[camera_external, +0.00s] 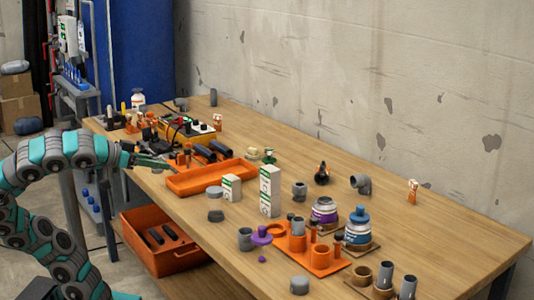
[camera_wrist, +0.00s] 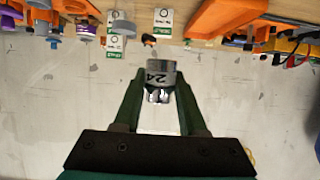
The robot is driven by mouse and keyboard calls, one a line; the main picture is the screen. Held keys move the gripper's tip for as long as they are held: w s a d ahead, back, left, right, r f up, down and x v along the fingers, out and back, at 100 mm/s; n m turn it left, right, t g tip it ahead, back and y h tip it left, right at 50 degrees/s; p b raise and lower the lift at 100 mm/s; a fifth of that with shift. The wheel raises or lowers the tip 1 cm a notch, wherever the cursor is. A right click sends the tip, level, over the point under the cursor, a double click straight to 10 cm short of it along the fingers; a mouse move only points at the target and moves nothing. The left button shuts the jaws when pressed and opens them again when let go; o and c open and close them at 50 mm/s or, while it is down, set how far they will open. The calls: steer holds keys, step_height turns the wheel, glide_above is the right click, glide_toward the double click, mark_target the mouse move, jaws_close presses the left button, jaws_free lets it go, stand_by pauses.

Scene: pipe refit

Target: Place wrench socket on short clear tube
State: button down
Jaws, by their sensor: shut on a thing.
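The wrench socket (camera_wrist: 160,78) is a silver metal cylinder marked 24. My gripper (camera_wrist: 158,92) is shut on it and holds it between the two green fingers in the wrist view. In the external view my gripper (camera_external: 168,163) is above the left part of the table, beside the long orange tray; the socket is too small to make out there. I cannot pick out the short clear tube for sure. Greyish tubes stand at the front right, one (camera_external: 385,274) in a tan ring and a taller one (camera_external: 407,287) beside it.
The long orange tray (camera_external: 205,183) lies close to my gripper. White-green boxes (camera_external: 269,190), an orange holder (camera_external: 320,262) and two lidded jars (camera_external: 357,227) crowd the table's middle and right. An orange bin (camera_external: 165,258) is below the table edge.

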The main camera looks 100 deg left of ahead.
steer(key=shift+s+a+f, duration=0.1)
steer(key=shift+s+a, duration=0.05)
steer(key=shift+s, duration=0.25)
steer(key=shift+w+a+f, duration=0.1)
steer(key=shift+w, duration=0.05)
glide_above(215, 190)
steer(key=shift+f+p, duration=0.35)
steer(key=shift+f, duration=2.1)
steer(key=shift+f, duration=0.1)
steer(key=shift+f+b, duration=0.15)
steer(key=shift+b, duration=0.2)
steer(key=shift+c, duration=2.3)
jaws_free()
steer(key=shift+r, duration=0.2)
